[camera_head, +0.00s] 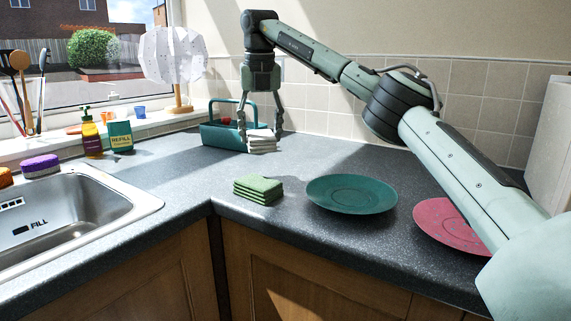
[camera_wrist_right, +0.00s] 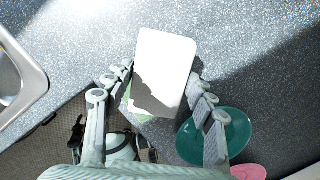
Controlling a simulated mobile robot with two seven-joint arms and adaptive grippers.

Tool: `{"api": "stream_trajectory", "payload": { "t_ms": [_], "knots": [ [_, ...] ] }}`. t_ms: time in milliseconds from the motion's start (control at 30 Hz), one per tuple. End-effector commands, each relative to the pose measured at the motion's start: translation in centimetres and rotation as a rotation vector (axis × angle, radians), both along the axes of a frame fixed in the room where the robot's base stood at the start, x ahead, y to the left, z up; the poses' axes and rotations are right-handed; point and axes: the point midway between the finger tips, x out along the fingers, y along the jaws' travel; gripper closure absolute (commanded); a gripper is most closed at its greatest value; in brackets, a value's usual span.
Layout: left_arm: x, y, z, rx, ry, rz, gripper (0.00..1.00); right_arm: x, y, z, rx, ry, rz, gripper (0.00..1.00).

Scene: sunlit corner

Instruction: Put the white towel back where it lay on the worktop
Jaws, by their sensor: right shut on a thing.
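The white towel (camera_head: 262,142), a small folded stack, is at the back corner of the worktop (camera_head: 170,180), just right of the teal caddy (camera_head: 222,136). My right gripper (camera_head: 260,131) points straight down with its fingers on either side of the towel and is shut on it. In the right wrist view the towel (camera_wrist_right: 165,62) shows pale and partly shaded between the fingers (camera_wrist_right: 160,88). I cannot tell whether its underside touches the worktop. My left gripper is not in view.
A green folded cloth stack (camera_head: 258,189), a teal plate (camera_head: 351,194) and a pink plate (camera_head: 449,222) lie in front. The sink (camera_head: 130,208) is at left. Bottles (camera_head: 91,135) and a lamp (camera_head: 172,60) stand by the window. Worktop between caddy and green cloth is clear.

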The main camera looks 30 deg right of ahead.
Motion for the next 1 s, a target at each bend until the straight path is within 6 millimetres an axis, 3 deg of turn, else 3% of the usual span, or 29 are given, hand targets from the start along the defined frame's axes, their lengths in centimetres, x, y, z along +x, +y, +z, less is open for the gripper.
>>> {"api": "stream_trajectory", "payload": {
  "t_ms": [100, 333, 533, 767, 1000],
  "knots": [
    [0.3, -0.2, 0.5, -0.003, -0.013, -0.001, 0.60, -0.5, -3.0, -1.8, 0.000, 0.001, -0.003, 0.68],
    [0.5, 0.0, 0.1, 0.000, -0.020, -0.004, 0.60, -1.1, -6.5, -3.9, 0.000, 0.000, 0.001, 0.68],
    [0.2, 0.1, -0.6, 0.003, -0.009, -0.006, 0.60, -1.2, -7.2, -5.0, 0.000, 0.000, 0.002, 0.68],
    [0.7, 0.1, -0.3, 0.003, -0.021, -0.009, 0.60, -1.2, -7.2, -8.1, 0.000, 0.002, 0.002, 0.68],
    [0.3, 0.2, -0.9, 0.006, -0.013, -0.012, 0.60, -1.1, -7.1, -8.3, 0.001, 0.000, 0.001, 0.68]
  ]
}}
